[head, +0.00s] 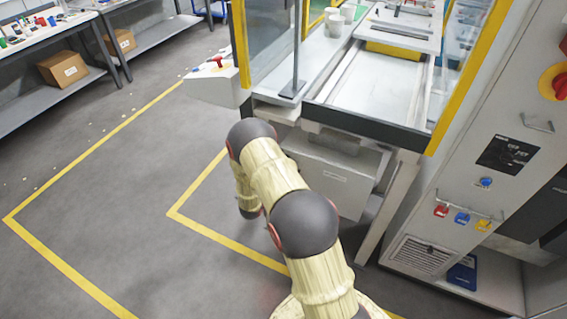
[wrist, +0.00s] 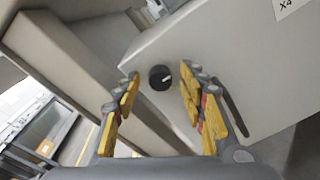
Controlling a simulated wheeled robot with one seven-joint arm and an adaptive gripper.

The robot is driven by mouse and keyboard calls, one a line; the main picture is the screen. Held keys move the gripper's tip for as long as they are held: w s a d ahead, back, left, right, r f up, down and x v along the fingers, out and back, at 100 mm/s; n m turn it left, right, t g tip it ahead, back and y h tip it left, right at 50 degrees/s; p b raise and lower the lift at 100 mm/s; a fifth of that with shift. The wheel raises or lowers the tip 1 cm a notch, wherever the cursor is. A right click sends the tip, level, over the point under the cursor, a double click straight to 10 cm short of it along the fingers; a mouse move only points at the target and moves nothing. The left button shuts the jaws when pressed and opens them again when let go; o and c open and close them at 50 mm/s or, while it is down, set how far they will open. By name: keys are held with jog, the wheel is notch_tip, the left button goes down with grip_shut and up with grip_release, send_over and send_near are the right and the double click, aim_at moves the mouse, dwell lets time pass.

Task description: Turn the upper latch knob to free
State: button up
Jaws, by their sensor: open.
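In the wrist view a round black knob (wrist: 160,78) with a white pointer mark sits on a light grey panel (wrist: 225,60), near the panel's edge. Only this one knob shows, so I cannot tell from the picture whether it is the upper one. My gripper (wrist: 158,86) is open, with its yellow-padded fingers on the left and right of the knob. The knob appears between the fingertips, with a gap on each side; I cannot tell how far in front of it the tips are. In the head view my arm covers the gripper, and the knob is not visible.
A grey post (wrist: 85,70) stands left of the panel in the wrist view. In the head view a glass-sided machine (head: 375,95) stands ahead, with a control cabinet (head: 450,180) to its right. A shelf bench (head: 60,85) is at the far left. Floor between is clear.

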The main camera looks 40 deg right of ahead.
jog(key=v, duration=1.2)
jog(key=shift+w, duration=0.1)
dwell(0.4)
